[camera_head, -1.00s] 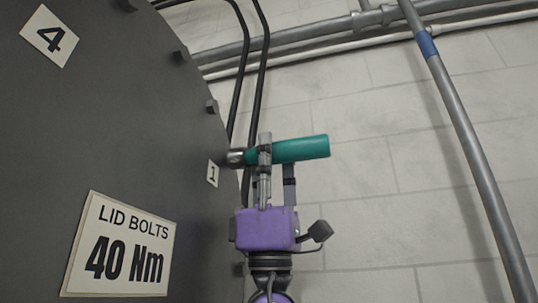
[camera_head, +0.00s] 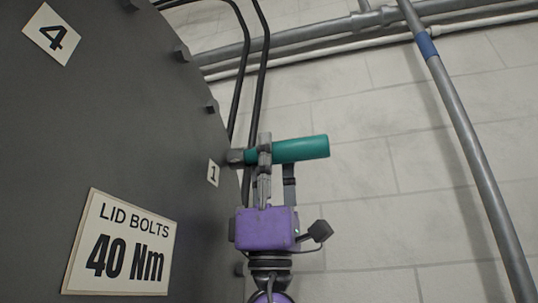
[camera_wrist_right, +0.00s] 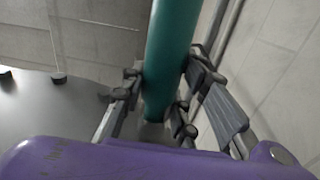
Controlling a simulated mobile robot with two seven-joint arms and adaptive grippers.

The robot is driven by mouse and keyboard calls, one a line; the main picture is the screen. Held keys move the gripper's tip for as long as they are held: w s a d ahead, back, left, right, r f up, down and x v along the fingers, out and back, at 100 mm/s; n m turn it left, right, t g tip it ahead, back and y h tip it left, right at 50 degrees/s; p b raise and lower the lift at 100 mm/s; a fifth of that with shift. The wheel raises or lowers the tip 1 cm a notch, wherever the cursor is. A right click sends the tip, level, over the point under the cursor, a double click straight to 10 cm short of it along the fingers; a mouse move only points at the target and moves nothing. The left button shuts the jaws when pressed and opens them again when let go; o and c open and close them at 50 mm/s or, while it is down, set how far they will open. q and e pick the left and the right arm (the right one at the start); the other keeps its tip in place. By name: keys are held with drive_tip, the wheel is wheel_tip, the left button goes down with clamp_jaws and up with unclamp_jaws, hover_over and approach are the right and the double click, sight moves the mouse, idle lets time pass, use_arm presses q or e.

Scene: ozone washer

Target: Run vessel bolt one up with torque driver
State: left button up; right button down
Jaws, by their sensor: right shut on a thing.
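The teal torque driver (camera_head: 302,149) lies nearly level in the head view, its grey nose (camera_head: 236,156) pointing left at the vessel's edge beside the "1" label (camera_head: 213,173). The bolt there is hidden behind the nose. My right gripper (camera_head: 265,150), purple-bodied, comes up from below and is shut around the driver. In the right wrist view the driver (camera_wrist_right: 171,50) runs between the two fingers of the gripper (camera_wrist_right: 160,92). The grey vessel lid (camera_head: 110,130) fills the left of the head view. My left gripper is not in view.
Other bolts (camera_head: 211,106) stand along the lid's rim. A "LID BOLTS 40 Nm" sign (camera_head: 120,245) and a "4" label (camera_head: 51,33) are on the lid. Black hoses (camera_head: 262,60) hang behind the driver. A grey pipe (camera_head: 465,130) slopes down at right before a pale block wall.

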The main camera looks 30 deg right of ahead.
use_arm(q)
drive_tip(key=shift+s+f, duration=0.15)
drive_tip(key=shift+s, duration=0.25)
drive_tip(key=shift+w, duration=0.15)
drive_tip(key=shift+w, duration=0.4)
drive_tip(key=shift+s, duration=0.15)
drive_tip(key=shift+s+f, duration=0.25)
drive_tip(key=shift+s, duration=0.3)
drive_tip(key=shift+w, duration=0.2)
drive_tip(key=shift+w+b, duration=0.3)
